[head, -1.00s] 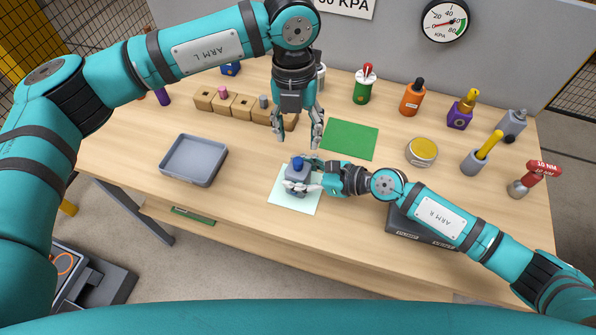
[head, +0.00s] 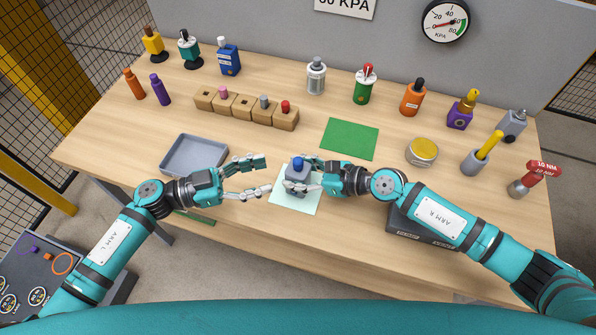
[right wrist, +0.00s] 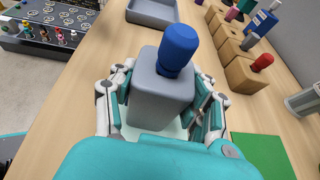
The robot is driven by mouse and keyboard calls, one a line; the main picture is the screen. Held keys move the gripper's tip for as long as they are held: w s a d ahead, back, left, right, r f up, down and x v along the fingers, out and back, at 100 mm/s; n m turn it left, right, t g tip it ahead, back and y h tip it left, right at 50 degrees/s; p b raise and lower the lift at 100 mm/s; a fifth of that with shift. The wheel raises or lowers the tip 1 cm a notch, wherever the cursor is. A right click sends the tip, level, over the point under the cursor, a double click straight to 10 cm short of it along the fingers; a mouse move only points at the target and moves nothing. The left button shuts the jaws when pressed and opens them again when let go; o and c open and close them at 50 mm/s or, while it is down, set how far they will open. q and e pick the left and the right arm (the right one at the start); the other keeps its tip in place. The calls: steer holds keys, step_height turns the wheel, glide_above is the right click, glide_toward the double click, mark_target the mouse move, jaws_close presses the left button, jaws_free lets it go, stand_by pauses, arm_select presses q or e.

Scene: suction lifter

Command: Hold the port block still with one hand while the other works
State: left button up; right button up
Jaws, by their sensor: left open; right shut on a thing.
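The port block (head: 297,178) is a small grey block with a blue cap (head: 298,162) on top. It stands upright on a pale mint mat (head: 297,205). My right gripper (head: 301,176) is shut on the block from the right. In the right wrist view the grey block (right wrist: 158,95) sits between the two fingers, with the blue cap (right wrist: 179,48) above it. My left gripper (head: 268,175) is open and empty to the left of the block. Its fingers point at the block and stay apart from it.
A grey tray (head: 168,151) lies just behind my left gripper. A row of wooden blocks with coloured pegs (head: 240,107) and a green mat (head: 349,139) lie behind. A yellow-lidded tin (head: 422,151) and several bottles stand at the back and right. A dark box (head: 420,230) sits under my right arm.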

mark_target(297, 159)
arm_select(q)
steer(key=w+d, duration=0.1)
steer(key=d, duration=0.2)
steer(key=w+d+f+n+t, duration=0.1)
steer(key=w+d, duration=0.1)
steer(key=w+d+n+t+y, duration=0.1)
steer(key=w+d, duration=0.1)
steer(key=d, duration=0.1)
steer(key=shift+d+f, duration=0.2)
steer(key=shift+d, duration=0.1)
stand_by(0.3)
steer(key=shift+c, duration=0.2)
jaws_close()
steer(key=c, duration=0.9)
jaws_free()
steer(key=shift+a, duration=0.1)
jaws_close()
